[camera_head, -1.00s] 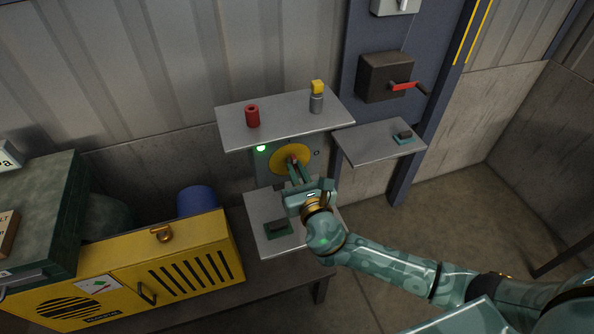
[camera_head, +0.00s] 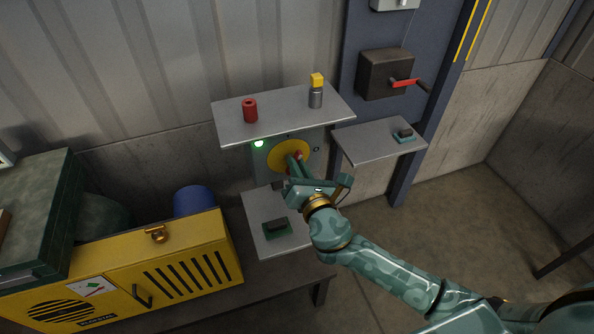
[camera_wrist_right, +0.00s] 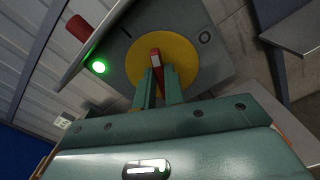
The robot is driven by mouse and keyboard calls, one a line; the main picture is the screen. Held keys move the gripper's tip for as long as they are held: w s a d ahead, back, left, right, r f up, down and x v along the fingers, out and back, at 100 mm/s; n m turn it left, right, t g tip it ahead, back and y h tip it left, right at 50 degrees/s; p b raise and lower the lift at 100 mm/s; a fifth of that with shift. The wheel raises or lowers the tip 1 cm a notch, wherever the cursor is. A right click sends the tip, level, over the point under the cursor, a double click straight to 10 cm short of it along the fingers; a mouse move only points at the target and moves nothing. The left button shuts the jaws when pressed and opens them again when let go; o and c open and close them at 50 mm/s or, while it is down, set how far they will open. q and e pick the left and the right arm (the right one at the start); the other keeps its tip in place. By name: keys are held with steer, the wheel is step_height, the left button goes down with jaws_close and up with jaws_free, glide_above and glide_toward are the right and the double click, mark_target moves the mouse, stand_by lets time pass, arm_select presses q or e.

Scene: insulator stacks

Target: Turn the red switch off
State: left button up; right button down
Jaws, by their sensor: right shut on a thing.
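The red switch (camera_head: 299,155) is a small red handle on a round yellow disc (camera_head: 279,157). It sits on a grey panel under the upper shelf. My right gripper (camera_head: 296,160) is shut on the red handle, its fingers partly hiding it in the head view. In the right wrist view the red handle (camera_wrist_right: 155,59) stands up between the two fingertips (camera_wrist_right: 157,77), in front of the yellow disc (camera_wrist_right: 185,60). A green light (camera_head: 259,143) glows on the panel, left of the disc. My left gripper is not in view.
The upper shelf (camera_head: 283,118) holds a red cylinder (camera_head: 250,111) and a grey cylinder with a yellow cube on it (camera_head: 316,92). A lower shelf (camera_head: 257,217) lies beneath my wrist. A side shelf (camera_head: 372,148) and a box with a red lever (camera_head: 384,73) are at right.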

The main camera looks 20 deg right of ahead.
steer(key=m, duration=0.2)
steer(key=m+b, duration=0.1)
steer(key=m, duration=0.1)
steer(key=m+b, duration=0.1)
steer(key=m, duration=0.1)
steer(key=shift+d+f+m, duration=0.3)
steer(key=shift+f+m+b, duration=0.15)
steer(key=shift+m+b, duration=0.25)
steer(key=shift+m, duration=1.1)
steer(key=shift+f+m+b, duration=0.1)
steer(key=shift+m+b, duration=0.3)
steer(key=shift+m, duration=1.1)
steer(key=c, duration=1.5)
jaws_free()
steer(key=shift+d, duration=0.1)
